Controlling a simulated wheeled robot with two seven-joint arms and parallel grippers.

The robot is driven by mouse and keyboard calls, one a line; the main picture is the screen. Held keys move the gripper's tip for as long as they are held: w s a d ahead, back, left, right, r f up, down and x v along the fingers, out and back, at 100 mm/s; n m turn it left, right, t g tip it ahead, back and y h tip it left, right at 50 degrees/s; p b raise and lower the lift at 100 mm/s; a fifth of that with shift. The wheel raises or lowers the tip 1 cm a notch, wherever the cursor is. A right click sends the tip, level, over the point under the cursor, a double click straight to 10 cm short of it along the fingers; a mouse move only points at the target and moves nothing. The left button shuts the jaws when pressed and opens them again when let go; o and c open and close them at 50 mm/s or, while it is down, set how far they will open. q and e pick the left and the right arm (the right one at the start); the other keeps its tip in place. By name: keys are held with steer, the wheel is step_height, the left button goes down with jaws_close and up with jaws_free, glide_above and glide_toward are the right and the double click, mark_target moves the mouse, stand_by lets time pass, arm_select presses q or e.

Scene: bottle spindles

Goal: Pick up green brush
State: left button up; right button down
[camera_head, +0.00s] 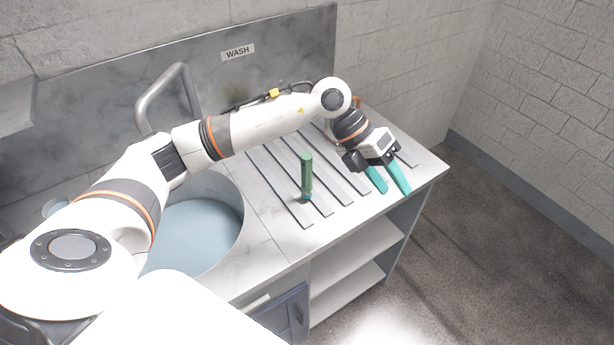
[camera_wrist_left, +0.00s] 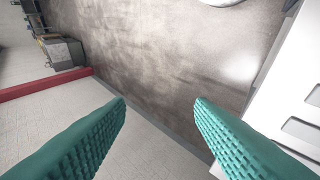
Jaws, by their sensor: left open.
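The green brush (camera_head: 306,177) stands upright on the ribbed draining area of the counter (camera_head: 270,252), right of the sink. It looks like a slim green cylinder; any bristles cannot be made out. My left gripper (camera_head: 392,191) is to the right of the brush, apart from it, near the counter's right end. Its teal fingers are spread with nothing between them. In the left wrist view the open fingers (camera_wrist_left: 160,106) point toward the floor and wall, and the brush is not in that view. My right gripper is not in view.
A round sink basin (camera_head: 196,232) with a grey tap (camera_head: 172,92) is left of the brush. A backsplash with a WASH sign (camera_head: 238,52) stands behind. Open shelves (camera_head: 350,262) are under the counter. Open floor (camera_head: 480,240) lies to the right.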

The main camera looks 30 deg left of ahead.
arm_select(q)
steer(key=w+a+n+y, duration=0.15)
steer(key=a+y, duration=0.45)
steer(key=a, duration=0.6)
step_height(320, 180, up, 2)
steer(key=n+y, duration=0.1)
steer(key=y, duration=0.2)
glide_above(307, 166)
steer(key=shift+w+a+r+g, duration=0.2)
steer(key=shift+w+a+g, duration=0.05)
steer(key=shift+a+g, duration=0.1)
step_height(307, 166, down, 6)
steer(key=shift+p, duration=1.25)
steer(key=f+p, duration=0.1)
steer(key=f, duration=0.2)
steer(key=f+p, duration=0.1)
steer(key=shift+w+f+p, duration=0.3)
steer(key=shift+f, duration=0.6)
jaws_close()
steer(key=shift+r, duration=0.15)
